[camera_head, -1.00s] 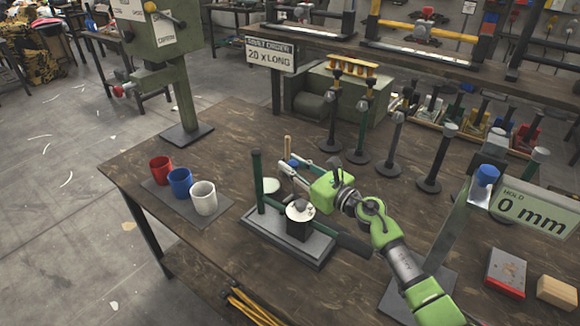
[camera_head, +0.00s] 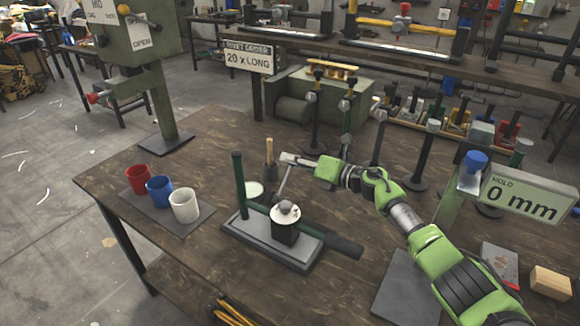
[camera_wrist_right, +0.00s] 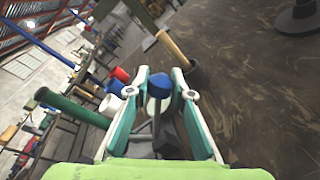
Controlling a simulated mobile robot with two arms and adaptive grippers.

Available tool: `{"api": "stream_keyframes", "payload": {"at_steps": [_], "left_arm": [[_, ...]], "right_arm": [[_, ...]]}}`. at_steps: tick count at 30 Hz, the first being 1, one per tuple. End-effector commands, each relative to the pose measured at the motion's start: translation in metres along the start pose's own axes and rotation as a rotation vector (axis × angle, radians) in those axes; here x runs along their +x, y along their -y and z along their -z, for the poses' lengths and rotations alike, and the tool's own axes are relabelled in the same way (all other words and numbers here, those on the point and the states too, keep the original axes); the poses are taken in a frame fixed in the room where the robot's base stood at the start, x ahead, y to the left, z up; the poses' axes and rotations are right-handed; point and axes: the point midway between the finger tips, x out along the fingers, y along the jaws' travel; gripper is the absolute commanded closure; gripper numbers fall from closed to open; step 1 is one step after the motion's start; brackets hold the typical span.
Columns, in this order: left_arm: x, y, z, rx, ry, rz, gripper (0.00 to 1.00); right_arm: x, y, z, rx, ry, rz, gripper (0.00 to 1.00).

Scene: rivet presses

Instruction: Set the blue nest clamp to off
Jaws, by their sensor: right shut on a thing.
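The blue nest clamp shows in the right wrist view as a lever with a blue round knob (camera_wrist_right: 160,84) on a grey shaft. In the head view its thin grey rod (camera_head: 283,183) rises from behind the nest block, and the knob is hidden in my fingers. The nest (camera_head: 285,229) is a dark block with a pale round top on a grey base with a green post. My right gripper (camera_head: 291,159) is shut on the knob, one finger on each side (camera_wrist_right: 160,74). Any on or off marking is too small to read. My left gripper is out of view.
A wooden-handled tool (camera_head: 269,158) stands just behind the lever. Red, blue and white cups (camera_head: 184,205) stand at left. Several black stands (camera_head: 315,125) rise behind my arm. A hold gauge (camera_head: 527,196) with its own blue knob is at right.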

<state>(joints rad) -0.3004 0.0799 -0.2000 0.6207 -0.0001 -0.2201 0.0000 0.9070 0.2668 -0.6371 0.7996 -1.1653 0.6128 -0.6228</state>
Motion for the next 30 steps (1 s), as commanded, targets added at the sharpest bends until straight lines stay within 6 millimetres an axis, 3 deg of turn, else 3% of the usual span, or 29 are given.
{"api": "stream_keyframes", "payload": {"at_steps": [7, 24, 25, 26, 30], "left_arm": [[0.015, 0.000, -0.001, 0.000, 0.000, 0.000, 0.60], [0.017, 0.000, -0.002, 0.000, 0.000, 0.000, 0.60], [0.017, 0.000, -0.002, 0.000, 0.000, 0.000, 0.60], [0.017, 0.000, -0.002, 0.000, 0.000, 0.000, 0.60], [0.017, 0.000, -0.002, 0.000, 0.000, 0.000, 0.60]], "right_arm": [[0.002, 0.012, 0.004, -0.011, 0.001, 0.005, 1.00], [0.002, 0.015, 0.005, -0.013, 0.000, 0.008, 1.00], [0.002, 0.015, 0.005, -0.014, 0.000, 0.008, 0.71], [0.002, 0.015, 0.005, -0.013, 0.000, 0.008, 0.63], [0.002, 0.014, 0.004, -0.013, 0.000, 0.006, 0.61]]}}
